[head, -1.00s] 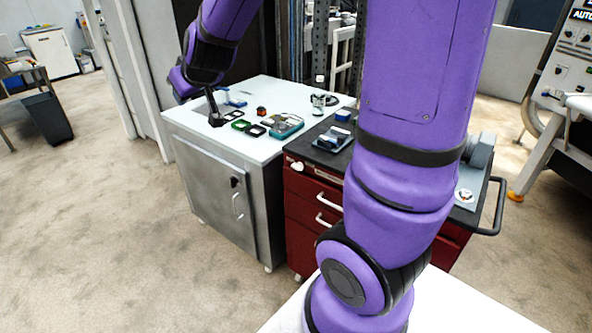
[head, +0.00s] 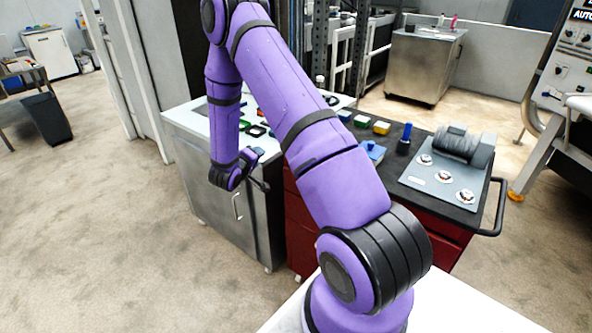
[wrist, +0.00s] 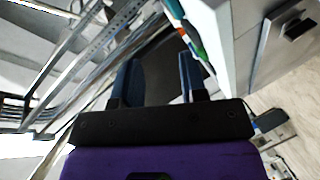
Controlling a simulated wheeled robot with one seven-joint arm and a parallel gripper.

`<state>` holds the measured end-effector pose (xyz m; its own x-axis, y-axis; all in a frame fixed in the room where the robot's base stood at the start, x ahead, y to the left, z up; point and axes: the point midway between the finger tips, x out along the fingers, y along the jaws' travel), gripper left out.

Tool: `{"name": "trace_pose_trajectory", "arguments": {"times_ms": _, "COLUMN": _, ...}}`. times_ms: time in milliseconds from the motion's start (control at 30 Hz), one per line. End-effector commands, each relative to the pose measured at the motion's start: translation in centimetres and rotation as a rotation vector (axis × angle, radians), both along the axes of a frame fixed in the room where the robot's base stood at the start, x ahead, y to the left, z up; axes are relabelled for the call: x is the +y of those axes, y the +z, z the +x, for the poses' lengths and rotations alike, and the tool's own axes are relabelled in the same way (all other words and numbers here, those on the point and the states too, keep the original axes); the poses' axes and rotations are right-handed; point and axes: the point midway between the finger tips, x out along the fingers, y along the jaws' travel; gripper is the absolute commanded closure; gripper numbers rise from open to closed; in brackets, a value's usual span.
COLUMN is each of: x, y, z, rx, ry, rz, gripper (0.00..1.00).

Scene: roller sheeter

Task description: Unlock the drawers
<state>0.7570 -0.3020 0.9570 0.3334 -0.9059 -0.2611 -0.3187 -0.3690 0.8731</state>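The red drawer cabinet (head: 299,228) stands in the middle of the head view, with a dark worktop. My arm covers most of its drawer fronts and handles, and I see no lock or key on it. My gripper (head: 262,185) hangs in front of the white-topped steel cabinet, close to where it meets the red one. In the wrist view my gripper (wrist: 158,68) shows two dark blue fingers set apart with nothing between them, so it is open and empty.
The steel cabinet (head: 212,200) has a door with a handle; a black latch (wrist: 298,25) shows in the wrist view. On the dark worktop are a grey machine (head: 460,145), a plate with round knobs (head: 440,182) and a dark bottle-like object (head: 405,138). The floor in front is clear.

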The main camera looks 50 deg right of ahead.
Motion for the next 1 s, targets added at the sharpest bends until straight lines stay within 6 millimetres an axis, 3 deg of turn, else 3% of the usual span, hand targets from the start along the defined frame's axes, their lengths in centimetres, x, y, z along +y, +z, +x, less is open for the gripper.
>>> {"name": "trace_pose_trajectory", "arguments": {"times_ms": 33, "x": -0.5, "y": -1.9, "z": -1.2, "rx": 0.056, "ry": -0.035, "rz": -0.05, "gripper": 0.61}}
{"name": "trace_pose_trajectory", "arguments": {"times_ms": 100, "x": -1.1, "y": -3.8, "z": -2.8, "rx": 0.126, "ry": -0.08, "rz": -0.122, "gripper": 0.61}}
{"name": "trace_pose_trajectory", "arguments": {"times_ms": 333, "x": -1.6, "y": -7.6, "z": -6.7, "rx": 0.314, "ry": -0.181, "rz": -0.295, "gripper": 0.61}}
{"name": "trace_pose_trajectory", "arguments": {"times_ms": 633, "x": -2.7, "y": -8.5, "z": -7.9, "rx": 0.377, "ry": -0.214, "rz": -0.35, "gripper": 0.61}}
{"name": "trace_pose_trajectory", "arguments": {"times_ms": 1000, "x": -8.8, "y": -8.4, "z": -7.4, "rx": 0.374, "ry": -0.215, "rz": -0.347, "gripper": 0.61}}
